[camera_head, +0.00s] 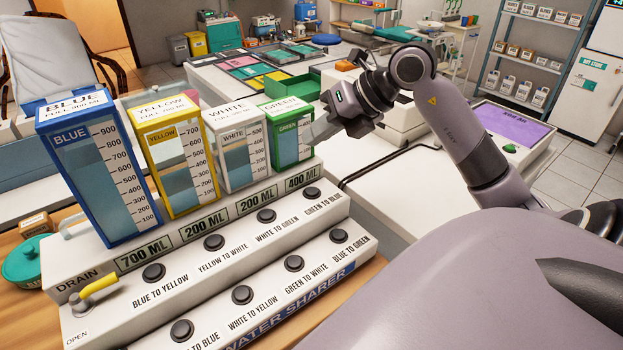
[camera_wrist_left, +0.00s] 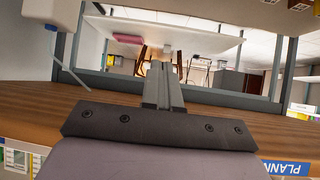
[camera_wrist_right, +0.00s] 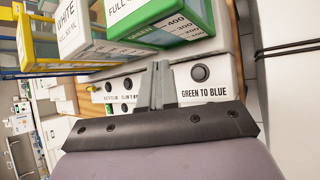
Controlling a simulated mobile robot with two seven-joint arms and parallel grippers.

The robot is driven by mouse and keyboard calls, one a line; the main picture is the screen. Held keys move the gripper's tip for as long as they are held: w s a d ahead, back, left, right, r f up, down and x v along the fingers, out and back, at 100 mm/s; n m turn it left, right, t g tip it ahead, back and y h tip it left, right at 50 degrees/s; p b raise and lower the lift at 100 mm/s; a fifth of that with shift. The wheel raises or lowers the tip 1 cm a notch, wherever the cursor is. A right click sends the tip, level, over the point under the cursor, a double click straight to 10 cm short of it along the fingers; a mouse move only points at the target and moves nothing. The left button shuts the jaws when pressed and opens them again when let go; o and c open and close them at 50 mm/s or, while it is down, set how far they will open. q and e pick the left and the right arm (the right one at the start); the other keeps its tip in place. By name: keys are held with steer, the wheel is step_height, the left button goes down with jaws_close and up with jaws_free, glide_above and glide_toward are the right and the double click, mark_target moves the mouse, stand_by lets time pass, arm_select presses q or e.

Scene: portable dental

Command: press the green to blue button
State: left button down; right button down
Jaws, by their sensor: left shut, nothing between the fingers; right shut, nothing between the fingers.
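The green to blue button (camera_head: 312,192) is a round black button at the right end of the upper row on the white panel. In the right wrist view, this button (camera_wrist_right: 200,73) sits above its printed label, just right of my fingertips. My right gripper (camera_head: 317,138) is shut and empty, beside the green container (camera_head: 291,135) and above the panel's right end. Its closed fingers also show in the right wrist view (camera_wrist_right: 160,66); I see no contact with the button. My left gripper (camera_wrist_left: 162,68) is shut and empty, seen only in the left wrist view.
Blue (camera_head: 98,170), yellow (camera_head: 172,155) and white (camera_head: 233,148) containers stand in a row behind the panel. Other black buttons (camera_head: 266,215) lie close by. A yellow-handled drain lever (camera_head: 98,286) is at left. A white counter (camera_head: 400,195) extends right.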

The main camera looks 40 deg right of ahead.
steer(key=b, duration=0.6)
glide_above(317, 191)
step_height(317, 191, down, 8)
steer(key=shift+r, duration=0.15)
steer(key=shift+f+b, duration=0.3)
steer(key=shift+f, duration=0.2)
stand_by(0.6)
steer(key=shift+f, duration=0.1)
stand_by(0.5)
steer(key=shift+f+b, duration=0.35)
steer(key=shift+b, duration=0.1)
steer(key=shift+f+b, duration=0.45)
stand_by(0.5)
stand_by(0.3)
steer(key=shift+r+p, duration=0.6)
steer(key=shift+r, duration=0.25)
